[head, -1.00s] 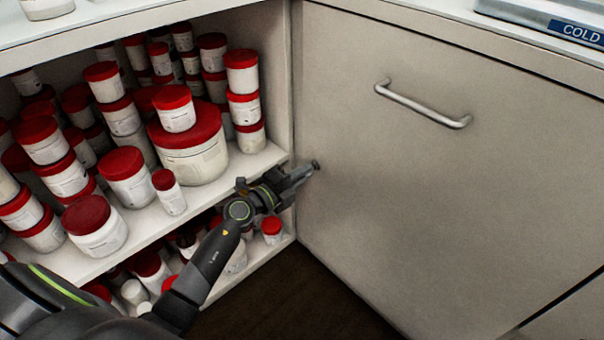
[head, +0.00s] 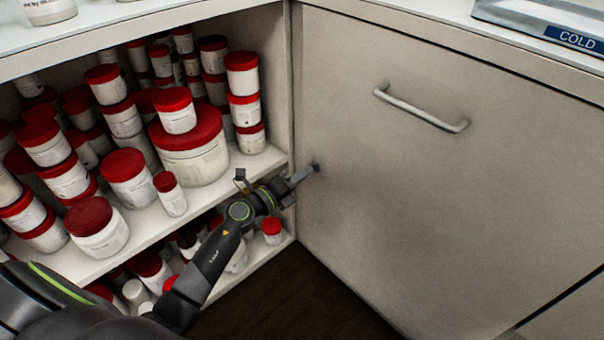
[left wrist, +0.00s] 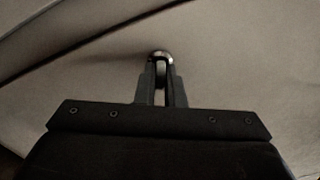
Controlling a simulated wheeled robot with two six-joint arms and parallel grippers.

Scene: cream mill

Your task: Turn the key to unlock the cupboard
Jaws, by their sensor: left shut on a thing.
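The cupboard door (head: 400,190) is a beige panel, shut, with a silver bar handle (head: 421,109) near its top. The key (head: 315,166) shows as a small dark piece at the door's left edge, and in the left wrist view the key (left wrist: 161,56) is a rounded metal end between the fingertips. My left gripper (head: 303,175) reaches in from the left and is shut on the key, with its fingers close to the door face; it also shows in the left wrist view (left wrist: 161,90). The gripper hides most of the key. My right gripper is out of view.
Open shelves (head: 240,172) to the left hold many red-lidded white jars (head: 190,150), close beside my left arm. A counter edge (head: 140,33) runs above. A tray labelled COLD (head: 545,22) stands on the counter at the right. Dark floor (head: 290,300) lies below.

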